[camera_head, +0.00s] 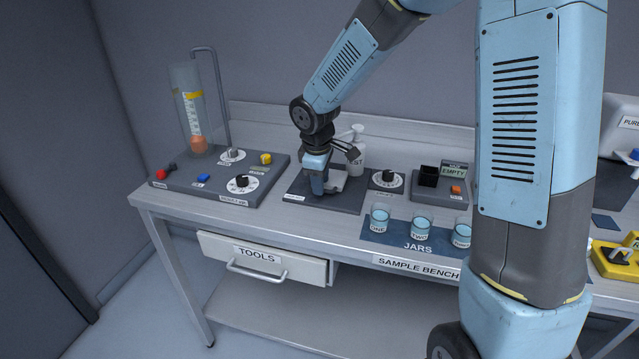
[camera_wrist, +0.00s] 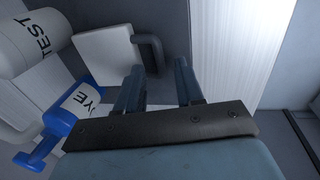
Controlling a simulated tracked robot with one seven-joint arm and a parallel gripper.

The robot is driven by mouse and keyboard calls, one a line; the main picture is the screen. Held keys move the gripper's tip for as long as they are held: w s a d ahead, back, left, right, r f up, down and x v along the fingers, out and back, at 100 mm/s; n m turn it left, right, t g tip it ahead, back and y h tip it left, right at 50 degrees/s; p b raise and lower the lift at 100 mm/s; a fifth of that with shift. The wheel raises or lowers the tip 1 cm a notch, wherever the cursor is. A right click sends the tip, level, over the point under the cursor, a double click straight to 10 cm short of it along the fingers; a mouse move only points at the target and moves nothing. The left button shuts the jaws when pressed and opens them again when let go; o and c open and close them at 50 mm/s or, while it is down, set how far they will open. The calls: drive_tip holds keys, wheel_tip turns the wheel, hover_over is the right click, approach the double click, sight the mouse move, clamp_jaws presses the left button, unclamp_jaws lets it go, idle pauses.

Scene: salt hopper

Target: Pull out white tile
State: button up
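A white tile (camera_wrist: 103,55) with a dark grey handle (camera_wrist: 150,52) shows in the wrist view, up and left of my fingers. My gripper also shows in the wrist view (camera_wrist: 159,80). Its two fingers are apart with nothing seen between them. The handle is near the left fingertip, and I cannot tell whether they touch. My gripper hides part of the tile in the head view.
A dial (camera_head: 387,178) is right of the pad. Several jars (camera_head: 421,228) sit on a blue mat in front. A hopper panel (camera_head: 215,180) is left. The TOOLS drawer (camera_head: 262,258) is below.

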drive_tip(key=shift+w+f, duration=0.1)
drive_tip(key=shift+f, duration=0.45)
drive_tip(key=shift+c, duration=0.4)
clamp_jaws()
drive_tip(key=shift+a+r, duration=0.1)
idle(0.6)
